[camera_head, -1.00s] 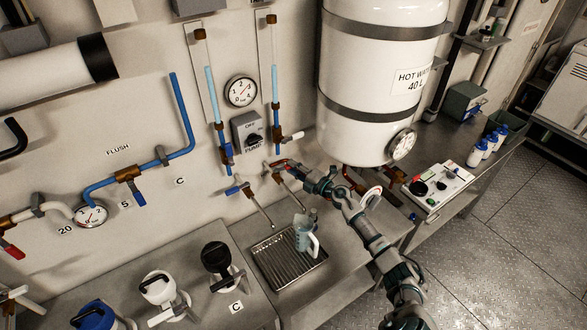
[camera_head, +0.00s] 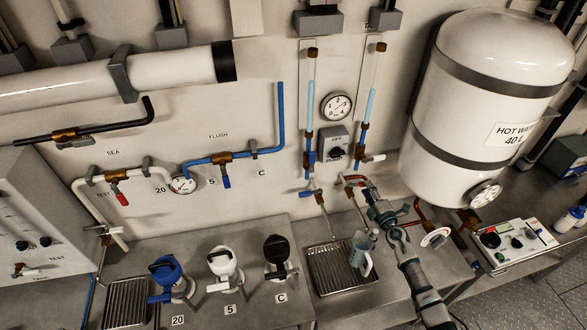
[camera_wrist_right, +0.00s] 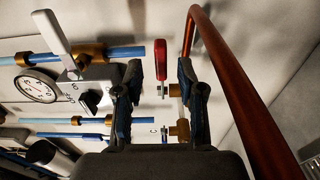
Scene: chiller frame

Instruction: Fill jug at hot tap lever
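The jug (camera_head: 360,257), bluish and see-through with a pale handle, stands upright on the ribbed drip tray (camera_head: 322,272) in the head view. A thin tap spout comes down close to its top; I cannot tell whether it is right over the opening, or how full the jug is. The hot tap has a red lever (camera_head: 354,178), also in the right wrist view (camera_wrist_right: 161,59). My right gripper (camera_head: 366,186) is at this tap. In the right wrist view its fingers (camera_wrist_right: 155,88) are apart, with the lever beyond the gap. My left gripper is not in view.
The white hot water tank (camera_head: 470,120) hangs close to the right of my arm. A copper pipe (camera_wrist_right: 240,90) runs along the right in the wrist view. A second tap (camera_head: 315,195) is left of the hot one. Several lidded pitchers (camera_head: 222,264) stand left of the tray.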

